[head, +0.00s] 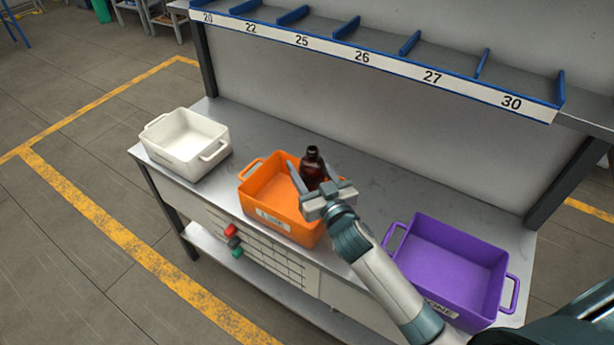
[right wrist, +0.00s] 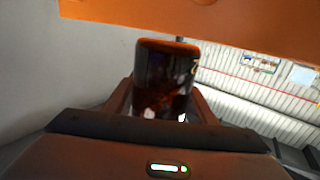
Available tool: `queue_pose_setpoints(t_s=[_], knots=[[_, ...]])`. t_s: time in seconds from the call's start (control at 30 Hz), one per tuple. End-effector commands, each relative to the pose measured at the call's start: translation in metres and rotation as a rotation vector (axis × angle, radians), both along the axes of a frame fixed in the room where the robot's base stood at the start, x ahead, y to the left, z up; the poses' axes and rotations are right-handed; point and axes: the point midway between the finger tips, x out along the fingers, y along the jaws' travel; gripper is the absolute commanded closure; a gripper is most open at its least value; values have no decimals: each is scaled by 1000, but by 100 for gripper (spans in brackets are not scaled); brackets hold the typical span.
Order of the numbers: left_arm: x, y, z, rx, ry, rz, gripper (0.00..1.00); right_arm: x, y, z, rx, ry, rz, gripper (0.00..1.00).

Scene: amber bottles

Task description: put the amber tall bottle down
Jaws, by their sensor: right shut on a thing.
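The amber tall bottle (head: 312,168) is dark brown and stands roughly upright at the orange crate (head: 262,193), over its right part in the head view. My right gripper (head: 310,178) is shut on the bottle, with a finger on each side of it. In the right wrist view the bottle (right wrist: 165,80) fills the middle between the fingers, and an orange surface of the crate (right wrist: 220,22) crosses the top. The bottle's lower part is hidden in the head view, so I cannot tell whether it touches the crate floor. My left gripper is not in view.
A white crate (head: 170,145) stands on the left of the grey bench (head: 410,182). A purple crate (head: 450,262) stands on the right, beside my right arm. A numbered shelf (head: 362,58) with blue dividers runs above the bench's back. Bare bench lies behind the orange crate.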

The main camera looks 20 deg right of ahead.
Motion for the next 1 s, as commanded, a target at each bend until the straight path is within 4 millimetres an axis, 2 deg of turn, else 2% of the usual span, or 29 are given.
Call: queue_pose_setpoints(t_s=[0.23, 0.57, 1.0], knots=[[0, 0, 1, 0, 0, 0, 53, 0, 0, -4, 1, 0, 0, 77], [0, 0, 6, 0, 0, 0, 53, 0, 0, -39, 0, 1, 0, 77], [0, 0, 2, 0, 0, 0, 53, 0, 0, -44, 1, 0, 0, 77]])
